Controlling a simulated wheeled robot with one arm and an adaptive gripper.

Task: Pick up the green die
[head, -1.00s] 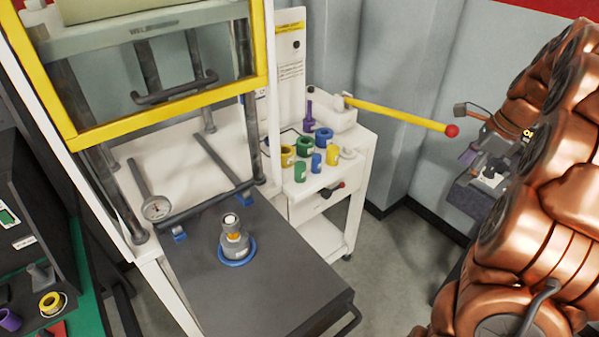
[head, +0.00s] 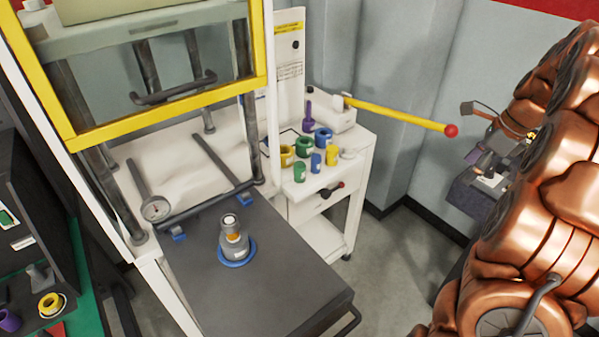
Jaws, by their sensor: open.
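Two green pieces stand on the white cart's top in the head view: a wider green ring-shaped piece (head: 303,147) with an open top, and a smaller green cylinder (head: 299,172) in front of it. I cannot tell for certain which one is the green die. My gripper (head: 484,168) is at the right, past the red-tipped end of the yellow lever and well away from the cart. It is open, and no object is visible in it. My copper-coloured arm partly hides it.
Yellow (head: 287,156) and blue (head: 323,136) pieces stand close around the green ones on the cart (head: 362,160). A yellow lever (head: 395,115) reaches out above the cart's right side. The press (head: 165,126) stands left, with a grey plate (head: 290,275) in front.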

